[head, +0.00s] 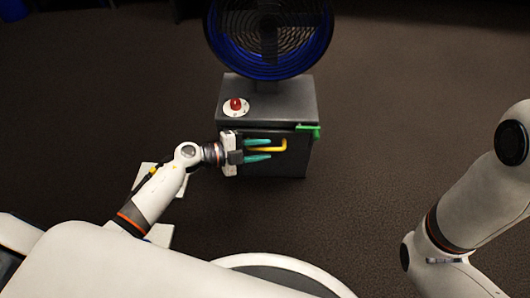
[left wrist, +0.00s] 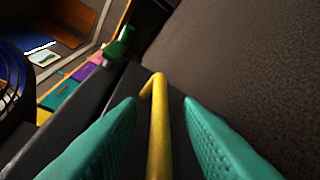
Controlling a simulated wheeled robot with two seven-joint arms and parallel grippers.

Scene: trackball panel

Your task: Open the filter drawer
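The filter drawer's dark front (head: 293,165) is on the near side of a grey cabinet (head: 265,97) in the head view, and it looks flush. A yellow bar handle (head: 284,146) sticks out from it. In the left wrist view the handle (left wrist: 159,125) runs up the middle between the fingers. My left gripper (head: 269,149) is open, its teal fingers on either side of the handle. Gaps show between handle and both fingers in the left wrist view (left wrist: 161,101). My right gripper is out of view; only the right arm shows.
A red ball on a white round base (head: 236,105) sits on the cabinet top. A green piece (head: 308,131) juts from the cabinet's right front edge. A large blue-rimmed fan (head: 268,70) stands behind. Brown floor (head: 380,150) right of the cabinet is clear.

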